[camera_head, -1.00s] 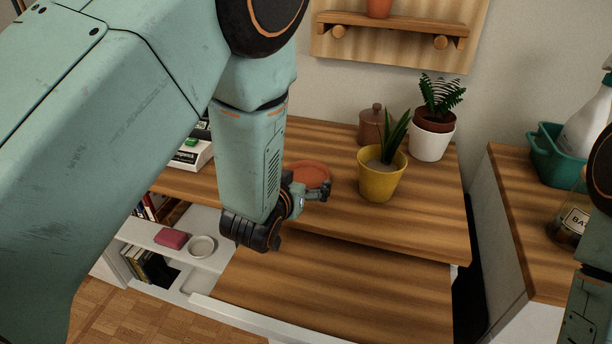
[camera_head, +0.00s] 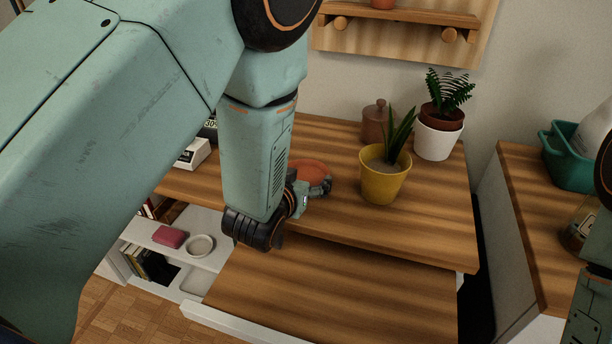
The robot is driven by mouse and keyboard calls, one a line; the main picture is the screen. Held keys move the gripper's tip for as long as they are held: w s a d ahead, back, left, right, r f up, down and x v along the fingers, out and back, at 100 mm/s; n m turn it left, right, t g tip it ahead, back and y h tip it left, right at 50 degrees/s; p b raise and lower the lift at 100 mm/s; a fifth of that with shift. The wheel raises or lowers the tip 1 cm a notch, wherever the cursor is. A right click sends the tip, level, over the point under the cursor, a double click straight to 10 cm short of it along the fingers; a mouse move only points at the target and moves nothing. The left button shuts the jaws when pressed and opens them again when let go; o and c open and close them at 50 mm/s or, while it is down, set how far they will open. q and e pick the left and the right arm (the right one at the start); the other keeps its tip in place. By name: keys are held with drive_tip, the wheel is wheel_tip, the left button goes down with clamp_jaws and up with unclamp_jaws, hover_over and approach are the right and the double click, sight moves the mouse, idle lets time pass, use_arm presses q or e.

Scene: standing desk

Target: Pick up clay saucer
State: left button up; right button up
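The clay saucer (camera_head: 312,172) is a round, shallow, orange-brown dish on the upper desk top, left of the yellow pot. My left gripper (camera_head: 322,188) is at the saucer's near right edge, with its fingers close against the rim. My wrist and forearm hide the saucer's left part. I cannot tell whether the fingers are around the rim or only beside it, or how far apart they are. My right arm shows only in part at the right edge, and its gripper is out of view.
A yellow pot (camera_head: 384,182) with a spiky plant stands just right of the saucer. Behind are a lidded brown jar (camera_head: 375,124) and a white pot (camera_head: 435,142) with a fern-like plant. The lower desk surface (camera_head: 340,292) in front is clear. A teal bin (camera_head: 568,160) stands at right.

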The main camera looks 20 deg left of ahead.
use_arm(q)
drive_tip(key=shift+w+d, duration=0.1)
drive_tip(key=c, duration=0.5)
drive_tip(key=shift+c, duration=0.2)
drive_tip(key=shift+r, duration=0.1)
